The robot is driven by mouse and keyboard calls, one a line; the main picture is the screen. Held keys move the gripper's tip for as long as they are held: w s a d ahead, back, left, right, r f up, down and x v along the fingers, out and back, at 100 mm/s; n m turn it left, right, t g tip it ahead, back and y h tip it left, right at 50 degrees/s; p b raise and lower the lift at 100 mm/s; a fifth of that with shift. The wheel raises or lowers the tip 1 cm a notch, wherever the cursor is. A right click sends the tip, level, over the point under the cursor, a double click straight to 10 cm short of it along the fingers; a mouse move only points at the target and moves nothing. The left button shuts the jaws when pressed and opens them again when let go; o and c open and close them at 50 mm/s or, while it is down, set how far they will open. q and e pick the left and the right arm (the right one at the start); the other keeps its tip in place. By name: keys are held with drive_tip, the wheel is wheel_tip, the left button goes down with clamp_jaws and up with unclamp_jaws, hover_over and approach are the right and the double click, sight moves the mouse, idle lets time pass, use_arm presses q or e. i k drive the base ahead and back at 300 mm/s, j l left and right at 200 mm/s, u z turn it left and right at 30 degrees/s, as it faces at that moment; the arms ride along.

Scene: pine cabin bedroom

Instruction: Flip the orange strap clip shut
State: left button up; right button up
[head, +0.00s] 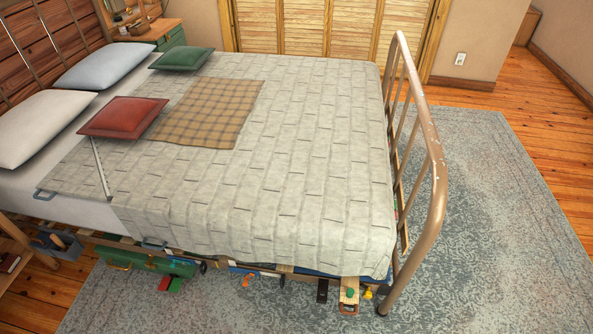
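A small orange item (246,281) shows low at the near side of the bed, by the rug. It looks like a clip or hook, but it is too small to tell whether it is the strap clip or whether it is open or shut. No strap can be made out on it. Neither of my grippers is in view.
The bed (300,160) with a pale quilt fills the middle, its metal footboard (432,190) at the right. Under its near side are a green box (150,262), a grey tote (62,245) and several small items. The blue-grey rug (500,230) is clear at the right.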

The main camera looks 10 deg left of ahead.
sight(250, 275)
drive_tip(key=u, duration=0.8)
